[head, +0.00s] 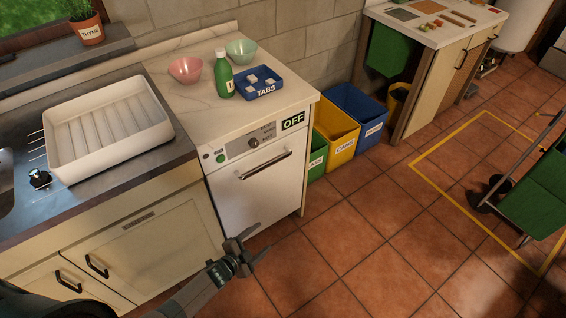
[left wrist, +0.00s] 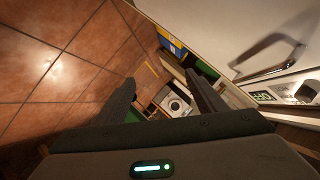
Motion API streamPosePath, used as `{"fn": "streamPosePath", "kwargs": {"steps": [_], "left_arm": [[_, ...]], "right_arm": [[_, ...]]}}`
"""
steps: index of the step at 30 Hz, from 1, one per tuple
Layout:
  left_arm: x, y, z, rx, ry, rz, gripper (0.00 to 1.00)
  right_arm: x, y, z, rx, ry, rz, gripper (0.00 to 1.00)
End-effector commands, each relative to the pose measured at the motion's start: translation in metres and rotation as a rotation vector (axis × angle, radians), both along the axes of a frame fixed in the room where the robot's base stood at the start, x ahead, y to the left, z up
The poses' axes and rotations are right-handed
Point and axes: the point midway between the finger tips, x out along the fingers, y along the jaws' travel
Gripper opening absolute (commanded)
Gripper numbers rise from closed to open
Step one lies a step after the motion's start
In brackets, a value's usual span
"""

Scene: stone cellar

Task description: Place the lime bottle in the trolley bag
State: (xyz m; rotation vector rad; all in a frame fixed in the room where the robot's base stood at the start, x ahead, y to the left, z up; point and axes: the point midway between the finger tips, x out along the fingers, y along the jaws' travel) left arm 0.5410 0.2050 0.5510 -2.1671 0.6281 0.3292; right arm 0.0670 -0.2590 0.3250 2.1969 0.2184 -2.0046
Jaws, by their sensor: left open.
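The green lime bottle (head: 223,76) with a white cap stands upright on the marble top above the dishwasher, between a pink bowl and a blue tabs tray. The green trolley bag (head: 537,190) is at the right edge, partly cut off by the frame. My left gripper (head: 250,247) is open and empty, low in front of the dishwasher door and well below the bottle. In the left wrist view its two fingers (left wrist: 163,98) are apart with nothing between them. The bottle does not show in the left wrist view. My right gripper is not in view.
A pink bowl (head: 185,71), a mint bowl (head: 241,52) and the blue tabs tray (head: 258,88) crowd the bottle. A white dish rack (head: 107,128) stands to the left. Blue and yellow bins (head: 336,135) stand right of the dishwasher (head: 258,185). The tiled floor before the bins is clear.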

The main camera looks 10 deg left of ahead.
Motion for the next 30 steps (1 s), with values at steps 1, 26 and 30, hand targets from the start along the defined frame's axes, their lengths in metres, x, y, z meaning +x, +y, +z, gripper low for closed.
{"fn": "streamPosePath", "kwargs": {"steps": [1, 26, 30], "left_arm": [[-0.035, 0.01, -0.036, -0.026, 0.106, 0.073, 0.64], [-0.476, 0.051, -0.232, -0.176, 1.073, 0.848, 0.64], [-0.475, 0.051, -0.232, -0.177, 1.072, 0.847, 0.64]], "right_arm": [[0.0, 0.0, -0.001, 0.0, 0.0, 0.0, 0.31], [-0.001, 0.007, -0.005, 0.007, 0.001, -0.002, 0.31], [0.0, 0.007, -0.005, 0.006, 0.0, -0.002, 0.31]]}}
